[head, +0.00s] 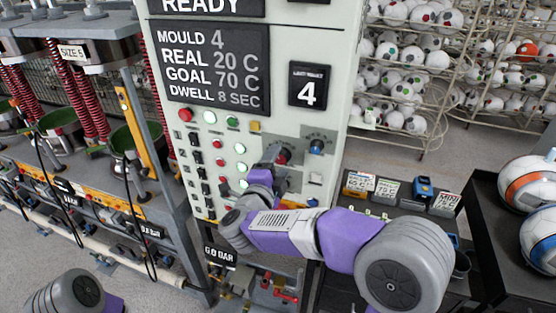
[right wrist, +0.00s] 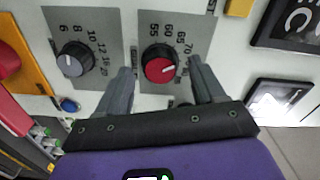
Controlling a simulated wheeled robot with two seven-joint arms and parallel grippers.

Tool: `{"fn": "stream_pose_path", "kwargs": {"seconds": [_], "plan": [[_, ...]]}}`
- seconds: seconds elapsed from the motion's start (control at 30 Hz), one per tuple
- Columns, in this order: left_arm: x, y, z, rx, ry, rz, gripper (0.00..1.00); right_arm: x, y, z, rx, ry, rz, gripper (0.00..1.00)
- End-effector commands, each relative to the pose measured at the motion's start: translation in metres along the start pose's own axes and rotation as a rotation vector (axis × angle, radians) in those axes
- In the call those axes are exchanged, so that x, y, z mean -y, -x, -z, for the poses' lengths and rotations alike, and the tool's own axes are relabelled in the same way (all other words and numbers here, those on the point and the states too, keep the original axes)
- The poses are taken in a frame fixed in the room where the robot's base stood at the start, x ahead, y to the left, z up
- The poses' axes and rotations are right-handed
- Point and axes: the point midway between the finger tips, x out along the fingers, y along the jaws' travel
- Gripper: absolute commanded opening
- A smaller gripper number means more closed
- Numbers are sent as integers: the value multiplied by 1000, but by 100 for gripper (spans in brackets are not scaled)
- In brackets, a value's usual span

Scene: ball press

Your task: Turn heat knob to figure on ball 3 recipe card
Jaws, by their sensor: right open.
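The red heat knob (right wrist: 160,66) sits on a grey plate on the cabinet, with a scale showing 55, 60, 65 and 70. Its white line points right, toward the 65 to 70 part of the scale. My right gripper (right wrist: 163,85) is open, with one finger on each side of the knob; contact is not clear. In the head view my right gripper (head: 272,160) partly covers the knob (head: 283,156). The display (head: 213,65) reads GOAL 70 C and REAL 20 C. My left gripper is out of view.
A second knob (right wrist: 75,60) with a 6 to 20 scale is beside the heat knob. Lit buttons and switches (head: 218,145) fill the panel on the left. Ball racks (head: 440,60) stand behind; a dark table holds balls (head: 530,182) at right.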

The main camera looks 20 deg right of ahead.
Motion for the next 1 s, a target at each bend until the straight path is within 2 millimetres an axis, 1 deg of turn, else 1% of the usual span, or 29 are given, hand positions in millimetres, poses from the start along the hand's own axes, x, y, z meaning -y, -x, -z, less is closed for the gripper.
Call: {"fn": "stream_pose_path", "kwargs": {"seconds": [0.1,0.37,0.47,0.73,0.87,1.0], "plan": [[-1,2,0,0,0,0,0,0,-8,1,-2,1,0,68],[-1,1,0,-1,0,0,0,0,-9,0,0,1,0,68],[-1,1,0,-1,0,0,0,0,-9,0,0,1,0,55],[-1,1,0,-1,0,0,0,0,-9,0,0,1,0,13],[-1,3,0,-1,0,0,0,0,-8,0,1,22,0,13],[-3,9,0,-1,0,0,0,2,-8,0,1,147,0,13]]}}
